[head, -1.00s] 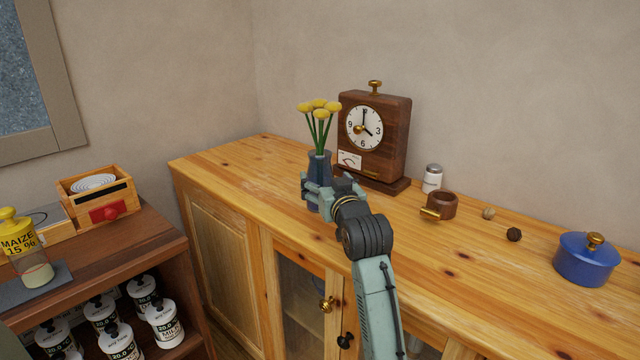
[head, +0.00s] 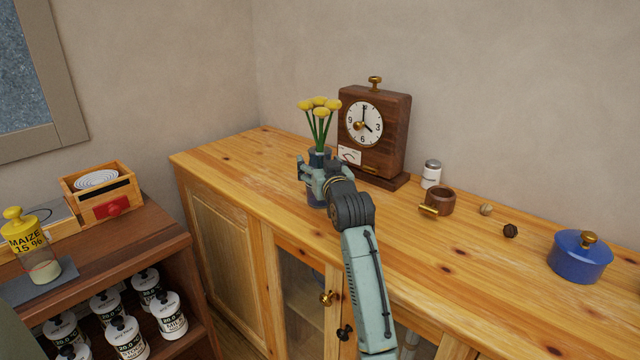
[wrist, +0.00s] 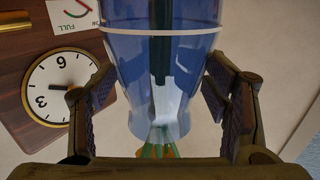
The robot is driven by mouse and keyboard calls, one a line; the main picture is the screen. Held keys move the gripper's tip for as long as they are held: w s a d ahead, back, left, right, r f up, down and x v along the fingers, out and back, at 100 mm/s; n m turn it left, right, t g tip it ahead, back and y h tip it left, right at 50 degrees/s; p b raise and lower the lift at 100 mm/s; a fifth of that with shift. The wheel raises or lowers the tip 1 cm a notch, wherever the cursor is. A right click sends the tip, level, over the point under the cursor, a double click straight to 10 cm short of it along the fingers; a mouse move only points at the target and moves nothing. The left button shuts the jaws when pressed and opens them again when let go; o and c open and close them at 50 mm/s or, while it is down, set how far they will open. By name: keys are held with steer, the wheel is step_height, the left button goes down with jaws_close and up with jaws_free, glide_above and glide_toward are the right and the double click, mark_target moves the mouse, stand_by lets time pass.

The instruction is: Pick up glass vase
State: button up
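The blue glass vase (head: 315,194) stands upright near the left front of the wooden cabinet top, with yellow flowers (head: 320,104) on green stems in it. My gripper (head: 318,172) is around its upper part, coming from the front. In the wrist view the vase (wrist: 165,75) fills the space between the two fingers of my gripper (wrist: 160,90), appearing upside down with its pale band and stems visible. The fingers are spread on either side, very close to the glass; firm contact is not clear. Part of the vase is hidden by my gripper in the head view.
A wooden clock (head: 378,135) stands close behind and right of the vase. A white-labelled shaker (head: 431,174), a wooden mug (head: 438,200), two small balls and a blue pot (head: 580,257) are further right. The cabinet top (head: 245,160) left of the vase is clear.

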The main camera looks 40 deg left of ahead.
steer(key=shift+r, duration=0.1)
jaws_close()
stand_by(0.7)
